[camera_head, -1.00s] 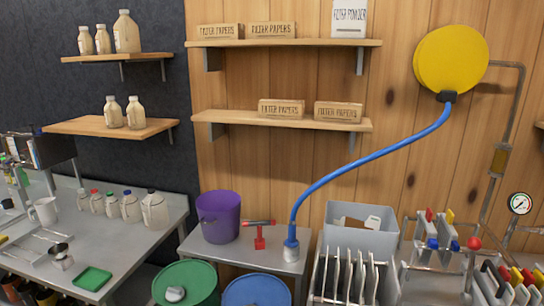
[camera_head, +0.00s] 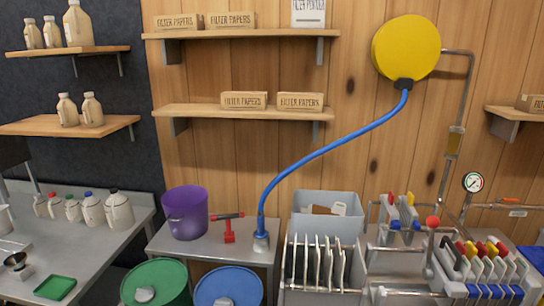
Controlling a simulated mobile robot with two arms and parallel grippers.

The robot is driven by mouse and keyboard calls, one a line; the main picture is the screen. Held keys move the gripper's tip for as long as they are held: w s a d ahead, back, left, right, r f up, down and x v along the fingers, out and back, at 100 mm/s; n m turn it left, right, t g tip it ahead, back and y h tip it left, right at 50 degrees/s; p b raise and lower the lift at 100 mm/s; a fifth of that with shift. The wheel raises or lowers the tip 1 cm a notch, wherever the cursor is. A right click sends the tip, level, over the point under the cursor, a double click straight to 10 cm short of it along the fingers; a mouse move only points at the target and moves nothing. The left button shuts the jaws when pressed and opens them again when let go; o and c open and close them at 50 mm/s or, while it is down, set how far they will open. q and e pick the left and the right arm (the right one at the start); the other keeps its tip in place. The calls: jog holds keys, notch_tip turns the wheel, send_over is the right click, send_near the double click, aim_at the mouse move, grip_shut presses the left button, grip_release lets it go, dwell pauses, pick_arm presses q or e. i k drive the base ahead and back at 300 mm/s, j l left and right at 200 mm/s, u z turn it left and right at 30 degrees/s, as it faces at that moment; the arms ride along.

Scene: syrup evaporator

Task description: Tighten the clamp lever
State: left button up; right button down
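No part is plainly marked as the clamp lever. A grey lever with a red ball knob (camera_head: 433,222) stands upright at the right, beside the metal frame of the press-like rig (camera_head: 365,297) with upright plates. A small red tool with a black-tipped handle (camera_head: 229,228) stands on the grey side table, between the purple bucket and the blue hose's lower end. I cannot tell whether either part is tight or loose. Neither of my grippers shows in the head view.
A purple bucket (camera_head: 185,213) and a blue hose (camera_head: 325,151) run near the side table (camera_head: 160,243). A green drum (camera_head: 155,283) and a blue drum (camera_head: 229,288) stand in front.

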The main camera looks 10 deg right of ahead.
aim_at(433, 222)
jog(key=z, duration=1.3)
jog(key=j+u, duration=0.35)
jog(key=i+j+u, duration=0.15)
jog(key=u, duration=0.15)
